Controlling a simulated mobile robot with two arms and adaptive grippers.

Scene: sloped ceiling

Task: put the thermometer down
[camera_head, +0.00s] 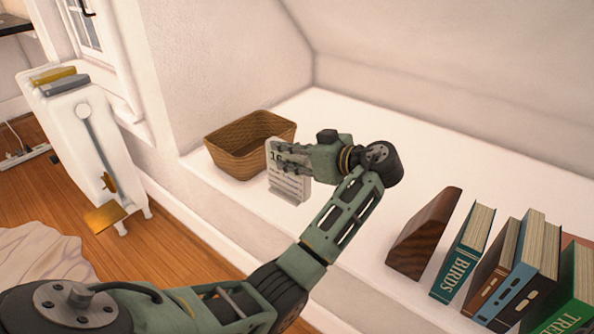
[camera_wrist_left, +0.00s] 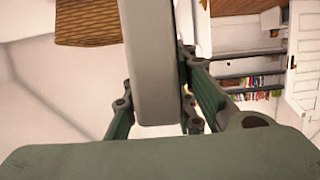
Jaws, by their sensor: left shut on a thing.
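The thermometer (camera_head: 290,188) is a small pale, upright block with dark figures on its face. It stands out in front of the basket, over the white ledge (camera_head: 345,235). My left gripper (camera_head: 286,160) reaches in from the right and is shut on its upper part. In the left wrist view the thermometer (camera_wrist_left: 152,60) is a plain grey slab between my fingers. I cannot tell whether its lower edge touches the ledge. My right gripper is not in view.
A woven basket (camera_head: 238,163) stands just behind and left of the thermometer. A dark wooden wedge (camera_head: 424,238) and several books (camera_head: 465,255) stand on the ledge at the right. A white radiator (camera_head: 83,130) is at the left. The ledge's far part is clear.

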